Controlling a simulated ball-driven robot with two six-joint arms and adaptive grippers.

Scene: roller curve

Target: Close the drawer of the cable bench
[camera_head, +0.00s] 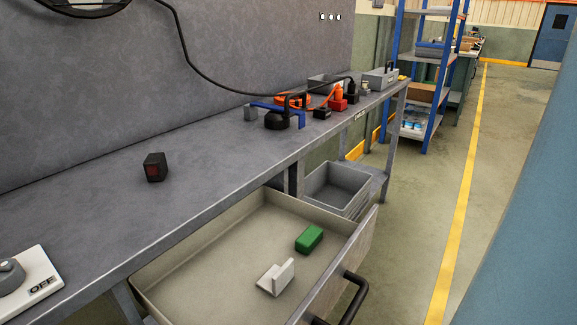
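The cable bench (110,205) runs from the lower left toward the back right, with a grey top. Its drawer (205,262) is pulled out below the bench edge, its inside open to view. A green block (309,239) and a white angled piece (276,277) lie on the drawer floor. Neither of my grippers shows in the head view. The near corner of the drawer is cut off by the bottom edge.
A grey bin (338,186) stands beyond the drawer under the bench. A black box (155,167), a switch marked OFF (25,285) and several tools and cables lie on the bench top. Blue shelving (437,80) stands farther back. Open floor (425,190) lies right of the drawer.

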